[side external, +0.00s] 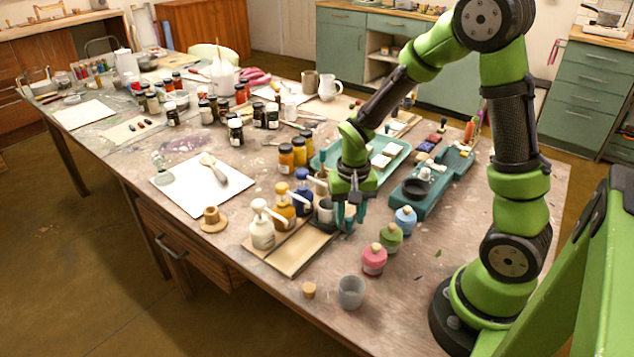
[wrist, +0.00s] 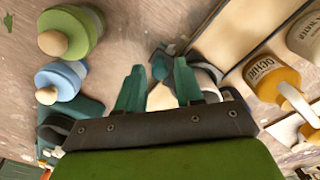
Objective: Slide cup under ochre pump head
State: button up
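The ochre pump bottle (side external: 283,210) stands between a white and a blue pump bottle in the side view. Its OCHRE label faces the camera in the wrist view (wrist: 267,72). A dark grey cup (side external: 326,212) stands at the board's far end, in front of the blue bottle and close to my gripper. My gripper (side external: 351,222) is low and points down, just right of the cup. In the wrist view its two teal fingers (wrist: 158,72) are apart. A pale, dark-edged round shape (wrist: 206,79), likely the cup, is partly hidden by the right finger. I cannot tell whether they touch.
A wooden board (side external: 292,252) lies before the pump bottles. The white pump bottle (side external: 262,229) is nearest its left end. Pink (side external: 374,261), green (side external: 391,239) and light blue (side external: 405,220) stoppered jars stand right of my gripper. A translucent cup (side external: 351,292) stands near the front edge.

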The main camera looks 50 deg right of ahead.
grip_shut()
jog(key=a, duration=0.7)
jog(key=shift+o, duration=1.3)
grip_release()
notch_tip(320, 180, up, 17)
